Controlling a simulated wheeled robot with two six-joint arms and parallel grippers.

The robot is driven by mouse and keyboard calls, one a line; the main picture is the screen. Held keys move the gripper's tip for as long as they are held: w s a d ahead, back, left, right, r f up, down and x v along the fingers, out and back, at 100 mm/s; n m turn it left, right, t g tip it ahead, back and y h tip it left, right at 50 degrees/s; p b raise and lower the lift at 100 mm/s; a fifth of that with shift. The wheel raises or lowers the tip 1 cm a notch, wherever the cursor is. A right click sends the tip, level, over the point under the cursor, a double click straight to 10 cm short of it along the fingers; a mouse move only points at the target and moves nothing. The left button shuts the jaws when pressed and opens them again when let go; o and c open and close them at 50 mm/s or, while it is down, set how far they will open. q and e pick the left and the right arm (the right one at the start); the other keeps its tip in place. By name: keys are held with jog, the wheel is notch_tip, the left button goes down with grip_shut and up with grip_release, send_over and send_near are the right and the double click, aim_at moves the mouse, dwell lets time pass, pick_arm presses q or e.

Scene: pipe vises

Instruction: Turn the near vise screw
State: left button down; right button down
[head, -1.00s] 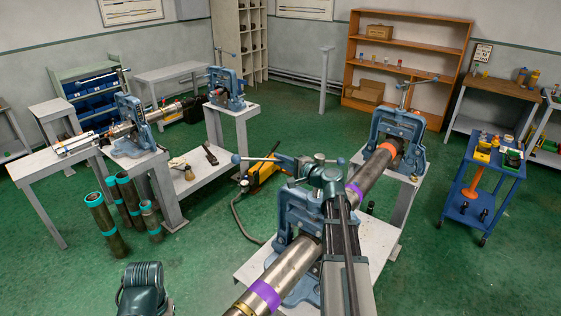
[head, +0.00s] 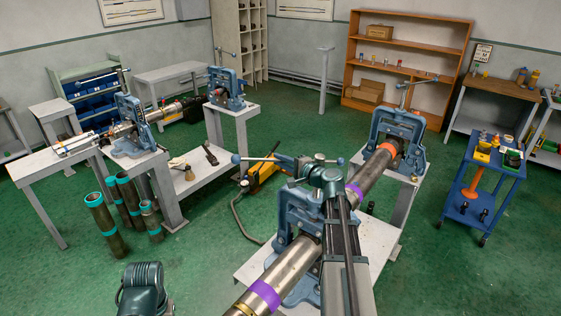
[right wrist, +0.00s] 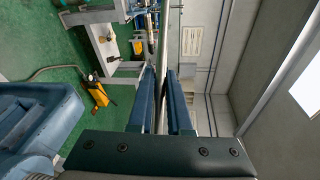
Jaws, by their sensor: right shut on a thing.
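The near vise (head: 300,208) is a blue yoke frame on a grey stand, with a steel pipe (head: 286,268) running through it. Its screw handle (head: 252,157) is a thin bar with ball ends, lying roughly level above the yoke. My right gripper (head: 284,161) reaches over the top of the vise and is shut on this handle. In the right wrist view, the two blue fingers (right wrist: 161,85) stand on either side of the bar (right wrist: 162,40). The screw itself is mostly hidden behind my right wrist. My left gripper is not in view.
A second blue vise (head: 398,135) holds the far part of the pipe. Another stand with vises (head: 130,125) is at the left, with upright pipes (head: 103,222) on the floor. A yellow pump (head: 262,170) lies behind the near vise. A blue cart (head: 485,185) stands right.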

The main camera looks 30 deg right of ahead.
dwell(0.5)
jog(key=shift+w+d+m+h, duration=0.65)
jog(key=shift+w+m+h, duration=0.15)
jog(key=shift+h, duration=0.4)
jog(key=shift+w+d+m+h, duration=0.65)
jog(key=shift+m+h, duration=0.25)
jog(key=shift+h, duration=0.3)
jog(key=c, duration=0.8)
grip_release()
jog(key=shift+c, duration=0.2)
jog(key=s+a+r+p, duration=0.1)
jog(key=s+r+p, duration=0.1)
jog(key=s, duration=1.1)
jog(key=shift+s, duration=0.35)
